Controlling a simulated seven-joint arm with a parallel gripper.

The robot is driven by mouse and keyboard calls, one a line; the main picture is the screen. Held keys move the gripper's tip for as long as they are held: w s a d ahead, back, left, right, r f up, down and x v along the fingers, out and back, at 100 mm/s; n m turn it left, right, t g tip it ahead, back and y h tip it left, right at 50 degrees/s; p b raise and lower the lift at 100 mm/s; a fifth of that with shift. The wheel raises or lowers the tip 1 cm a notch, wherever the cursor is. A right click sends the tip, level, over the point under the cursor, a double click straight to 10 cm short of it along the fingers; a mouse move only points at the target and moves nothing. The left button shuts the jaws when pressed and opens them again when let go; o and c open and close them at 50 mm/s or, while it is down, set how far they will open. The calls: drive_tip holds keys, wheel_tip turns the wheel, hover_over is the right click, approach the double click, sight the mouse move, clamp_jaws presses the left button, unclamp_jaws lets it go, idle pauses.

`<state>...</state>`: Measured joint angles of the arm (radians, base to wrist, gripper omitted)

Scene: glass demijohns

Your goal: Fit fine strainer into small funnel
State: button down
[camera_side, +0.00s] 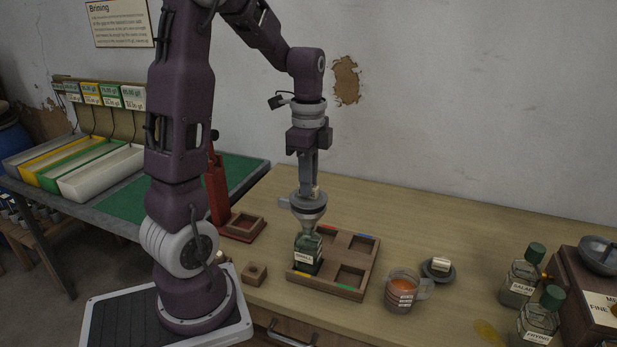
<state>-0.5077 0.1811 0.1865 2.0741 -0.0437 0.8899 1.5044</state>
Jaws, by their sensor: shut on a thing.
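A small grey funnel (309,216) stands upright over the neck of a small green glass bottle (307,250) in the left part of a wooden tray. My gripper (307,188) points straight down at the funnel's mouth, shut on what looks like the fine strainer (308,200). A pale knob or handle shows beside the fingers. The strainer is at the funnel's top rim; I cannot tell whether it is seated inside or just above it. The fingertips and the inside of the funnel are hidden.
The wooden tray (373,258) has several square pockets. Right of it are a cup of orange liquid (401,290) and a dark dish with a pale knob (438,268). Labelled bottles (521,280) and a box with a grey bowl (600,255) stand far right. The table behind is clear.

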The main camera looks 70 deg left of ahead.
drive_tip(key=shift+f, duration=0.75)
drive_tip(key=c, duration=1.3)
unclamp_jaws()
wheel_tip(320, 180, up, 7)
drive_tip(key=shift+r, duration=0.1)
drive_tip(key=s+d+r+n+t, duration=0.1)
drive_tip(key=s+d+n, duration=0.3)
drive_tip(key=d, duration=0.5)
drive_tip(key=s+d+r+n+t, duration=0.1)
drive_tip(key=s+d+n+t, duration=0.3)
drive_tip(key=s+d, duration=0.3)
drive_tip(key=d+n, duration=0.1)
drive_tip(key=d, duration=0.2)
drive_tip(key=shift+s+d+r+t, duration=0.15)
drive_tip(key=shift+s+r+t, duration=0.05)
drive_tip(key=shift+t, duration=0.1)
